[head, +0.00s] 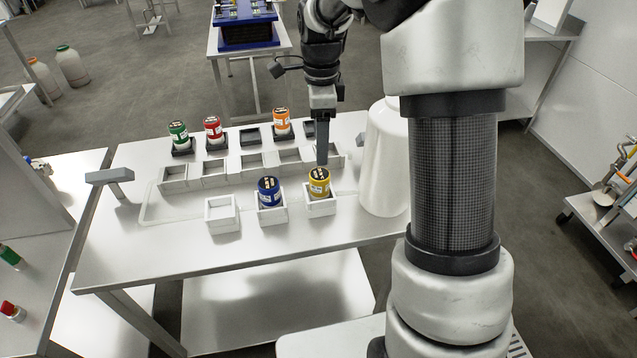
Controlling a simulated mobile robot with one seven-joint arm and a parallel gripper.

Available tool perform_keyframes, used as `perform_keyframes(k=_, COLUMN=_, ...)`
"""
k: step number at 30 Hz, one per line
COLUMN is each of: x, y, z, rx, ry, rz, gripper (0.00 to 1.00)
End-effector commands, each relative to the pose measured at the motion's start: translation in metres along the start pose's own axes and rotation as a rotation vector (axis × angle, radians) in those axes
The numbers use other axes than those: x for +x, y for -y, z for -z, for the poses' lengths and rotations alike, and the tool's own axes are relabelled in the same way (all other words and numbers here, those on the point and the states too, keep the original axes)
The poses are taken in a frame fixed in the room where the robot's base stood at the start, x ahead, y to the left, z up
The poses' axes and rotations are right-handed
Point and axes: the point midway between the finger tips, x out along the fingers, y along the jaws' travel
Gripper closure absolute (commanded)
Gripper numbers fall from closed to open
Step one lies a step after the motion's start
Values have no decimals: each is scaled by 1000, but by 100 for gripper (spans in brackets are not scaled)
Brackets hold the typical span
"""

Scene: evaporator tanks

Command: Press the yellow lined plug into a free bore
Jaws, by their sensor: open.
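The yellow plug (319,184) with a dark top stands upright in a white square holder (321,207) at the front right of the group on the table. Its lining cannot be made out. My gripper (322,158) points down, with its fingertips just above or behind the yellow plug's top. It is open and holds nothing. From this side the fingers overlap, so their gap is hidden. Empty square openings show in a grey row (214,180), in a white holder (222,226) at the front left, and in black holders at the back (250,140).
A blue plug (268,189) stands in the white holder beside the yellow one. Green (178,133), red (213,130) and orange (282,121) plugs stand in back holders. A tall white container (384,165) is close right of the yellow plug. The table's (150,255) front left is clear.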

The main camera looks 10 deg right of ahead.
Motion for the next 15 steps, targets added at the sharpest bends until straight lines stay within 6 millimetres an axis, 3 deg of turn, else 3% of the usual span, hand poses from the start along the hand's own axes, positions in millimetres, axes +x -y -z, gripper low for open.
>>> perform_keyframes(k=6, x=44, y=-1, z=0, rx=0, ry=1, rz=-4, gripper=38)
perform_keyframes(k=15, x=67, y=-1, z=-1, rx=-1, ry=1, rz=-3, gripper=38)
